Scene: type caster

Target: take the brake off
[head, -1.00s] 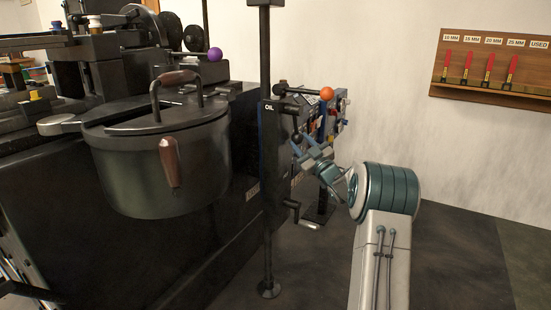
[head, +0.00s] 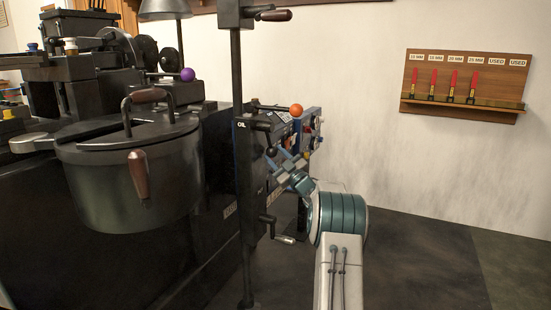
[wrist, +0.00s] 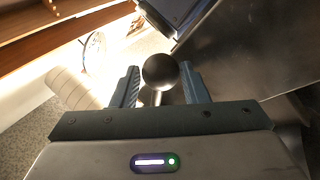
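A black ball knob (wrist: 160,72) on a short metal stem lies between my two fingertips in the wrist view. My gripper (wrist: 159,80) is open around it, with a narrow gap visible at least on the left; contact on the right is hard to tell. In the head view my gripper (head: 288,172) is small, beside the black post marked OIL, close to a dark ball knob (head: 271,152). An orange ball lever (head: 296,110) sits just above, and a purple ball lever (head: 187,75) is further left on the machine. No label shows which lever is the brake.
A big dark lidded pot (head: 125,185) fills the left. The black post (head: 243,200) stands close to my arm, with a crank handle (head: 283,239) low on it. A wall rack (head: 465,105) holds red-handled tools. Floor at right is clear.

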